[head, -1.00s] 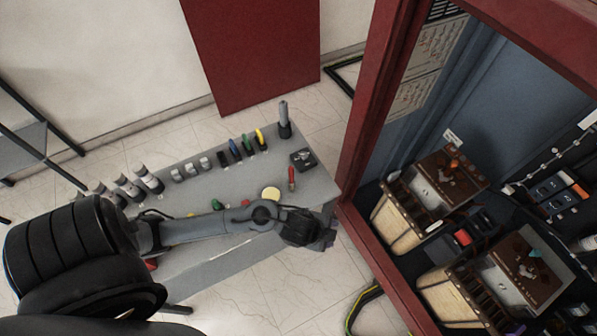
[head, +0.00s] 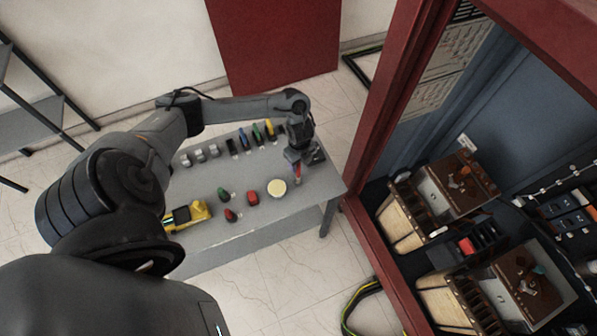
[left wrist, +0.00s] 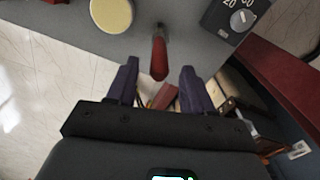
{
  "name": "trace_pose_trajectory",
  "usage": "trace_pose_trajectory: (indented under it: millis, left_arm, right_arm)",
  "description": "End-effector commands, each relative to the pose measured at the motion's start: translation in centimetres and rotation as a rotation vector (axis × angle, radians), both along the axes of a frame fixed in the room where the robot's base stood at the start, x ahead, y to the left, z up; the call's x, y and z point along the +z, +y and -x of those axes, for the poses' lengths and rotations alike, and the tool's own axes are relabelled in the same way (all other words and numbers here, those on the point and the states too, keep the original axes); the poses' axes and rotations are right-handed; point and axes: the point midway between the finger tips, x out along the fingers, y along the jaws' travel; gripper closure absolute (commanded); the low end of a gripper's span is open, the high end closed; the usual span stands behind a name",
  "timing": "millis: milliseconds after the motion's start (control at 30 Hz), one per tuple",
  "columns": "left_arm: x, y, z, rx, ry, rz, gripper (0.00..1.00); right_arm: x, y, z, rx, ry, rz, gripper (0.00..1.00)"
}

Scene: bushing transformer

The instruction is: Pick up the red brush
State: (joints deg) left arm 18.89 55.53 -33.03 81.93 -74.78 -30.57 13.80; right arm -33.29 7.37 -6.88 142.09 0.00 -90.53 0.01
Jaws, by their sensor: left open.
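The red brush (head: 297,174) lies near the right end of the grey table, partly covered by my left gripper in the head view. In the left wrist view, its red handle (left wrist: 159,60) points toward my gripper. My left gripper (head: 294,160) is over this end of the table. In the left wrist view, the left gripper (left wrist: 158,72) is open, with its two purple-grey fingers on either side of the handle's near end and a gap to each side. I cannot tell the height between fingers and brush. My right gripper is in neither view.
A round cream disc (head: 277,187) and a dark dial box (left wrist: 233,17) lie close to the brush on the table (head: 240,228). Coloured tools stand in a row along the back. The red cabinet frame (head: 364,150) rises just right of the table.

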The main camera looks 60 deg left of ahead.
Motion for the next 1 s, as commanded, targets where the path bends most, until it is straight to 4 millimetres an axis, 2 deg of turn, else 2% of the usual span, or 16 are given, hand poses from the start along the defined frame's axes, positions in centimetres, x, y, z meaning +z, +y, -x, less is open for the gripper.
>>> trace_pose_trajectory:
  millis: [233, 533, 867, 1000]
  left_arm:
    - [-1.5, 0.1, 0.2, 0.002, 0.001, 0.000, 0.49]
    - [-5.1, 0.3, 0.4, 0.001, 0.000, 0.001, 0.49]
    - [-5.7, 0.3, 0.3, 0.000, -0.002, -0.001, 0.49]
    - [-5.7, 0.3, 0.3, 0.000, -0.002, -0.001, 0.67]
  right_arm:
    - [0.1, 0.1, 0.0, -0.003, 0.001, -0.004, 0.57]
    - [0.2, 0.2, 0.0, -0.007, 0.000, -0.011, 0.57]
    - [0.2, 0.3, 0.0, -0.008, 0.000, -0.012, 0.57]
    - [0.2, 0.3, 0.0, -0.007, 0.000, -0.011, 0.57]
